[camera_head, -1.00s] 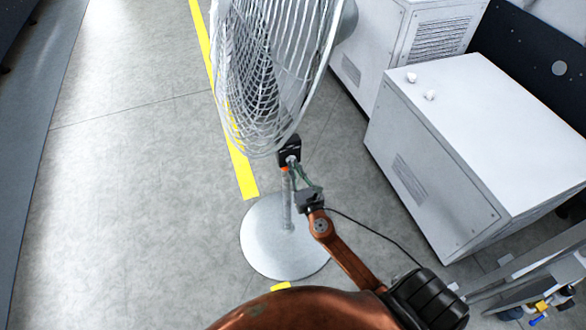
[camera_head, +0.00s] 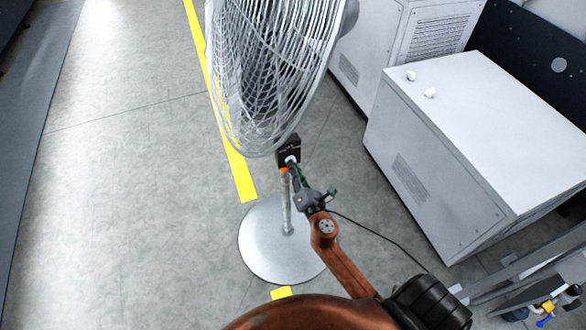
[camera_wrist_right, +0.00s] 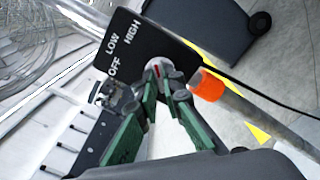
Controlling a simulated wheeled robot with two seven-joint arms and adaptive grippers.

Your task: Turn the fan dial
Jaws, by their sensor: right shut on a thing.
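The pedestal fan (camera_head: 265,75) stands on a round grey base (camera_head: 280,240). Its black control box (camera_head: 288,150) sits on the pole below the cage. In the right wrist view the box (camera_wrist_right: 132,48) reads OFF, LOW and HIGH. The pale fan dial (camera_wrist_right: 158,66), with a small red mark, is on its face. My right gripper (camera_wrist_right: 163,84) is shut on the dial, with a green-padded finger on each side. In the head view this gripper (camera_head: 294,168) reaches the box from below right. The fingers partly hide the dial. My left gripper is not in view.
White cabinets (camera_head: 480,130) stand to the right, one with small white knobs (camera_head: 430,93) on top. A black cable (camera_head: 375,232) runs from near the fan across the floor. An orange collar (camera_wrist_right: 207,86) is on the pole. The floor left of the fan is clear.

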